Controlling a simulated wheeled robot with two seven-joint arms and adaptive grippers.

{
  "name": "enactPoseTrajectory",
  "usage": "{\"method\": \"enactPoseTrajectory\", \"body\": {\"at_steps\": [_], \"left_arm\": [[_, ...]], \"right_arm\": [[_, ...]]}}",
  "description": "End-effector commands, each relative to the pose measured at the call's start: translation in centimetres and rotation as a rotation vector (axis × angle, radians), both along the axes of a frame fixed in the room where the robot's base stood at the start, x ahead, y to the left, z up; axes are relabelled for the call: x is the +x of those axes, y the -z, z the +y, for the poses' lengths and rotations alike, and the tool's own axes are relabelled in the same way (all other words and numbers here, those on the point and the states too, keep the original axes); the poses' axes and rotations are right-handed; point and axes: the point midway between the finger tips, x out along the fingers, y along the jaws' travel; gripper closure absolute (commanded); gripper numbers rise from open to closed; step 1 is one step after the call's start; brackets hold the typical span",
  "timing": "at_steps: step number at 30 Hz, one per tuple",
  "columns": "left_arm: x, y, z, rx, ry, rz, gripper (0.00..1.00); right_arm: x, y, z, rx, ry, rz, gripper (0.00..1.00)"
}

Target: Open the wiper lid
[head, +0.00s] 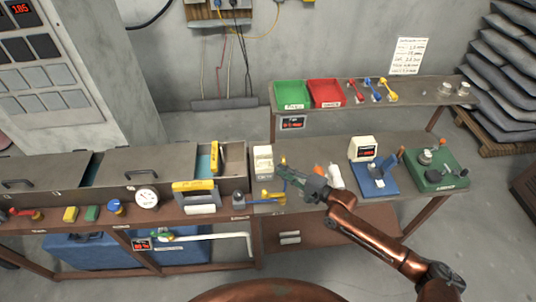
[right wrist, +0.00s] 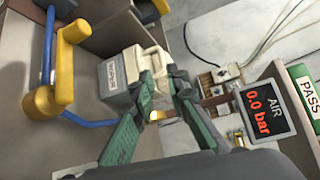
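The wiper looks to be a small cream box (head: 263,163) at the right end of the row of grey troughs. In the right wrist view the labelled cream box (right wrist: 123,80) lies straight ahead, with a pale raised part (right wrist: 157,62) on its near side, which may be the lid. My right gripper (head: 281,169) is just right of the box. In the right wrist view its dark fingertips (right wrist: 161,86) stand a little apart beside the pale part. Whether they grip it cannot be told. The lid appears closed. My left gripper is not in view.
A yellow part with blue rods (right wrist: 68,70) is close to the box. An air display (head: 292,123) reading 0.0 bar hangs below the shelf with green (head: 291,94) and red (head: 327,92) bins. A blue-based device (head: 375,179) stands to the right.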

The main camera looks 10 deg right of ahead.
Motion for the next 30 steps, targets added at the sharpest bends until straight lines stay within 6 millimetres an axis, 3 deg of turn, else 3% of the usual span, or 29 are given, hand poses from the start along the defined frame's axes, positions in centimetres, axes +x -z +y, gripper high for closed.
{"method": "enactPoseTrajectory", "body": {"at_steps": [5,14,25,30], "left_arm": [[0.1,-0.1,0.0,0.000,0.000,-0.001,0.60],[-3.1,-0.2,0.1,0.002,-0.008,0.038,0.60],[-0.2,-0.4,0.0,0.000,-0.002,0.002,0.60],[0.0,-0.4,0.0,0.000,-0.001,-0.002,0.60]], "right_arm": [[0.8,0.1,0.6,0.002,0.004,0.000,0.86],[4.0,0.6,3.5,0.001,0.010,-0.001,0.86],[5.4,1.0,5.1,-0.002,0.008,0.000,0.86],[5.3,1.0,5.1,-0.001,0.007,-0.001,0.88]]}}
